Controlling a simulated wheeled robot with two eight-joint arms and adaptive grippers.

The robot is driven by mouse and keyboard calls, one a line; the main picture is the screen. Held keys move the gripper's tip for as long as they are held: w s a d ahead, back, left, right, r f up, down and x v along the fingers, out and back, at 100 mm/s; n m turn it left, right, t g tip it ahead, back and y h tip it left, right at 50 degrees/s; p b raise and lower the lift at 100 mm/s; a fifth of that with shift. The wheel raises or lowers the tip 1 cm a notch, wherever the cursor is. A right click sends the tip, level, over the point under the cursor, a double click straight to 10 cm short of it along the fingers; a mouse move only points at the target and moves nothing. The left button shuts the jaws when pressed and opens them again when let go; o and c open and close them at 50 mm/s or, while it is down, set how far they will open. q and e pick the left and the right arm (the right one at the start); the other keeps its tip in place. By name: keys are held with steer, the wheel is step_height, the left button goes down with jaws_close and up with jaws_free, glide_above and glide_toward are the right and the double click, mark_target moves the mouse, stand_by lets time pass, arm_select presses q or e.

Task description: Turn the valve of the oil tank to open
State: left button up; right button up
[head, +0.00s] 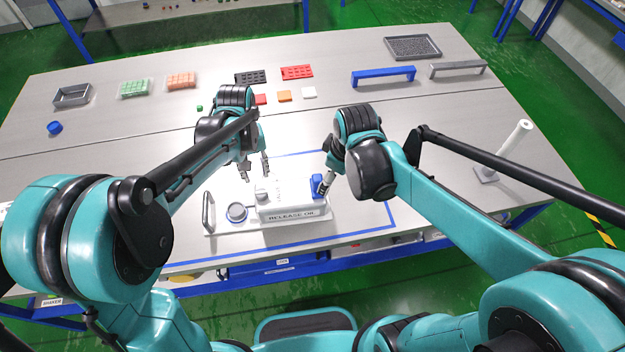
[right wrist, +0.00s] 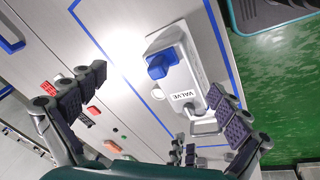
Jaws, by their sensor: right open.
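The white oil tank (head: 290,211), labelled RELEASE OIL on its front, stands inside a blue outline on the table. Its blue valve (head: 318,185) sits at the tank's right end. In the right wrist view the valve (right wrist: 160,67) lies ahead of my open right gripper (right wrist: 158,84), on the tank (right wrist: 184,70) above a VALVE label. The valve looks apart from the fingers. In the head view my right gripper (head: 326,184) is beside the valve, partly hidden by its own arm. My left gripper (head: 256,168) hangs open and empty just left of and behind the tank.
A round grey cup (head: 237,212) and an upright handle (head: 208,212) are left of the tank. Coloured blocks (head: 181,81) and trays line the back. A white post (head: 507,148) stands at the right. The table is clear between the right arm and this post.

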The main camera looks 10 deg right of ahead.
mark_target(313, 178)
steer(key=w+a+f+n+g, duration=0.1)
steer(key=w+f+n, duration=0.1)
steer(key=f, duration=0.1)
steer(key=w+a+f+n+g, duration=0.1)
steer(key=a+f+n, duration=0.1)
steer(key=f+n, duration=0.1)
steer(key=w+a+f+n+g, duration=0.1)
steer(key=w+a+f+n, duration=0.1)
steer(key=f, duration=0.3)
steer(key=shift+w+f+n, duration=0.1)
steer(key=shift+w+n, duration=0.2)
steer(key=shift+f, duration=0.65)
step_height(313, 178, down, 7)
